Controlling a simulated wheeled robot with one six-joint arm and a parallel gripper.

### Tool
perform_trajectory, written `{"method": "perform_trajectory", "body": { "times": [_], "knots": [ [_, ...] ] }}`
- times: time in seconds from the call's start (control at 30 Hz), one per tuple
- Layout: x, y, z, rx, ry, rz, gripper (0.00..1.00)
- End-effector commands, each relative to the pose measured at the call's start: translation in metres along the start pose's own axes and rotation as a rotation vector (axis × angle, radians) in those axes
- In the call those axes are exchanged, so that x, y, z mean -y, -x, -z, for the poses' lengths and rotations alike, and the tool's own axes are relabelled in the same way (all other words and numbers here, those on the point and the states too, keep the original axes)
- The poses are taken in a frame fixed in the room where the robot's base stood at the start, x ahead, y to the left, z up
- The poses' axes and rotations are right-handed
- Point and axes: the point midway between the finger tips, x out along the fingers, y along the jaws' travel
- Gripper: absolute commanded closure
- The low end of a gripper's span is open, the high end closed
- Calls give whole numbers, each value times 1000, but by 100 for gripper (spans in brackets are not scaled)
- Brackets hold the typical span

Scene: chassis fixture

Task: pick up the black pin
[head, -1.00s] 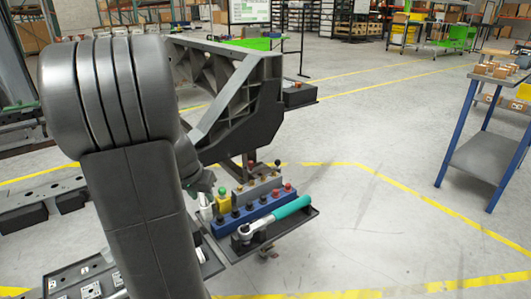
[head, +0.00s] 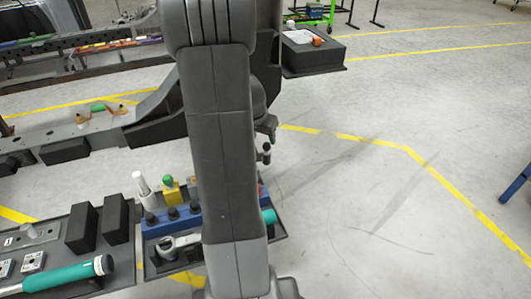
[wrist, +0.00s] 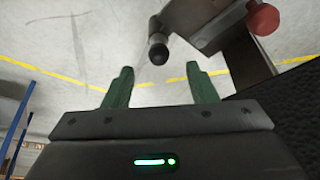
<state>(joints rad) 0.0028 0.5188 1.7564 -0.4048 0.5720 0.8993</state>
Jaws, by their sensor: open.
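The black pin (wrist: 158,52) shows in the wrist view as a dark round knob on a paler shaft, at the upper middle. It lies just beyond my fingertips and, in the picture, between them. My gripper (wrist: 160,68) is open, its two green fingers apart with nothing between them; no contact with the pin shows.
A red-knobbed pin (wrist: 262,18) and a grey block (wrist: 246,62) are close right of the black pin. In the head view, a blue block (head: 170,224) with dark knobs, a green-knobbed yellow block (head: 171,194) and a ratchet (head: 180,242) sit on the tray. Open floor lies right.

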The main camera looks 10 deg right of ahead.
Motion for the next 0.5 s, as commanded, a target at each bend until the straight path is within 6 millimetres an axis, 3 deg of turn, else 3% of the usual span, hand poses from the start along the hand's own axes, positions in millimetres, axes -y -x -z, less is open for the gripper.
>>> {"method": "perform_trajectory", "body": {
  "times": [0.3, 0.5],
  "knots": [
    [1, -46, -2, 2, -1, 0, 48],
    [2, -47, -1, 1, 0, 0, 48]
  ]
}}
